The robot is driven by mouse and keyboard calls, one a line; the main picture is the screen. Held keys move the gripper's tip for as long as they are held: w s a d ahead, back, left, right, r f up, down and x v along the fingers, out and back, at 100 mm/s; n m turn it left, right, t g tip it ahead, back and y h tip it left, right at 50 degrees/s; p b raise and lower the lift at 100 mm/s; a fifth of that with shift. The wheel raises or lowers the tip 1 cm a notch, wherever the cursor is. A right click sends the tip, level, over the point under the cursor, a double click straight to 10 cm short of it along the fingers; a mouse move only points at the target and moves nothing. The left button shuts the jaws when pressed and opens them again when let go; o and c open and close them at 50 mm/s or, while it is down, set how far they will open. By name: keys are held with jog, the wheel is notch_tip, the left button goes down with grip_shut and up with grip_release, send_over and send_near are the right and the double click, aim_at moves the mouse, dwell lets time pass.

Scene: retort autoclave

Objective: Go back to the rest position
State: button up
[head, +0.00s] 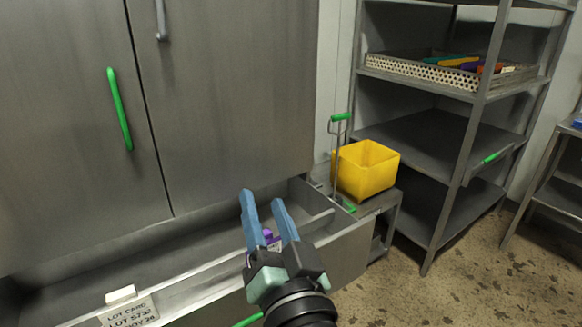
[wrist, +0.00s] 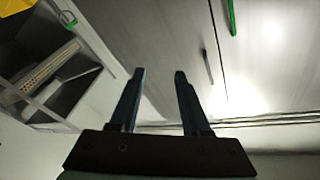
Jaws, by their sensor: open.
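My gripper (head: 262,205) has two blue fingers set apart, with nothing between them. In the head view it is raised over the open drawer (head: 203,237) of the steel cabinet, near the drawer's right end. A small purple object (head: 267,233) shows between and behind the fingers, seemingly in the drawer; most of it is hidden by the gripper. In the wrist view the gripper (wrist: 158,75) is also open and empty, with the steel cabinet doors (wrist: 250,55) beyond it.
A lot card (head: 130,314) is on the drawer front. A yellow bin (head: 365,169) and a green-handled tool (head: 338,150) stand on a low stand right of the drawer. A shelf rack (head: 440,125) bears a perforated tray (head: 420,72). The floor (head: 470,275) at lower right is clear.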

jog(key=s+d+r+n+t+h, duration=0.1)
jog(key=s+r+t+h, duration=0.2)
jog(key=r, duration=0.6)
jog(key=s+d+r+n+t+h, duration=0.1)
jog(key=s+r+t, duration=0.3)
jog(key=r, duration=0.5)
jog(key=s+d+r+n+t+h, duration=0.15)
jog(key=s+r, duration=0.25)
jog(key=r, duration=0.6)
notch_tip(320, 180, up, 22)
jog(key=p, duration=2.2)
jog(key=shift+s+a+m+p, duration=0.15)
jog(key=shift+m+p, duration=0.15)
jog(key=shift+m, duration=0.05)
